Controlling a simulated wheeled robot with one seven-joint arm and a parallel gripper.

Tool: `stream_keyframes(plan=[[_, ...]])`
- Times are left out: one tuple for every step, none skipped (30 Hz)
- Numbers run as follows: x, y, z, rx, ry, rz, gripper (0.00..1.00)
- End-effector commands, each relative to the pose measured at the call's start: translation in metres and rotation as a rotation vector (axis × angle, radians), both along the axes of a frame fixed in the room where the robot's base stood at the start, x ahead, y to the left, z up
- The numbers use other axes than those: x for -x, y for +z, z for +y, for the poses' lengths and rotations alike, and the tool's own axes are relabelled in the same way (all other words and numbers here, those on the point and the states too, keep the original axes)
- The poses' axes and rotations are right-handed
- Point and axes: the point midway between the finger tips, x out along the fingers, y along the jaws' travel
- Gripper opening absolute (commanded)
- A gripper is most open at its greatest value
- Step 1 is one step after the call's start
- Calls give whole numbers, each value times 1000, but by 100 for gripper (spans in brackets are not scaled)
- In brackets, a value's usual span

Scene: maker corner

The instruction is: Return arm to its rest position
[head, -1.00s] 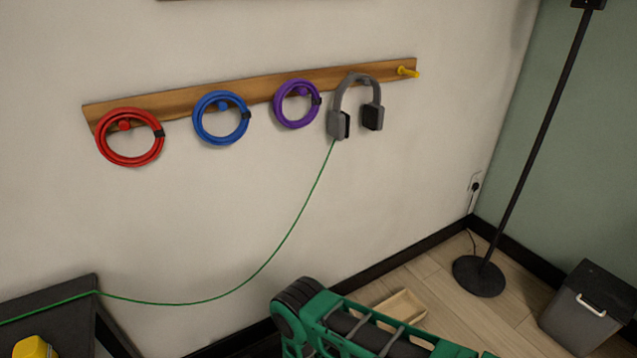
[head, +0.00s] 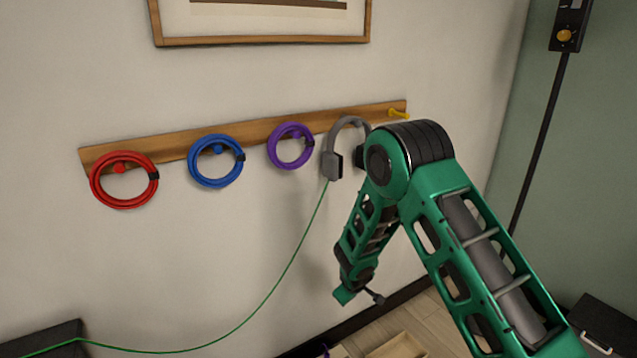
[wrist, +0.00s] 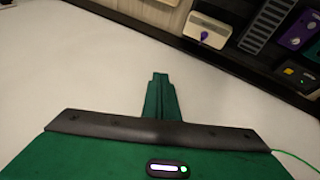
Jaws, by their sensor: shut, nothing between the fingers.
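My arm, green with dark joints, is raised in front of the wall at the right of the head view, its forearm bent down from a high elbow. My gripper (wrist: 159,78) is in the wrist view with its green fingers together and nothing between them. In the head view the lower end of the arm hangs clear of the wall rail; the fingers are too small to make out there.
A wooden rail (head: 258,131) holds red (head: 93,190), blue (head: 192,172) and purple (head: 272,150) coils and grey headphones (head: 331,165), partly behind my arm. A green cable (head: 291,255) hangs from the headphones. A lamp pole (head: 538,150) stands right.

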Motion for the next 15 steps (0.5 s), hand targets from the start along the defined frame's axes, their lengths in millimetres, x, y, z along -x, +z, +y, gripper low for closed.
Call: stream_keyframes(plan=[[-1, 23, -20, -4, -45, 6, 0], [1, 34, -32, -6, -71, 13, 0], [4, 49, -46, -8, -105, 23, 0], [6, 60, -58, -10, -131, 31, 0], [9, 71, -69, -12, -156, 37, 0], [14, 85, -84, -15, -191, 48, 0], [18, 96, -95, -18, -217, 56, 0], [23, 106, -106, -20, -244, 64, 0], [30, 119, -120, -24, -278, 74, 0], [36, 129, -131, -28, -305, 81, 0], [42, 139, -141, -33, -330, 88, 0], [51, 152, -155, -37, -365, 99, 0], [58, 161, -165, -42, -392, 108, 0], [65, 170, -174, -46, -417, 116, 0], [76, 182, -187, -53, -452, 126, 0]])
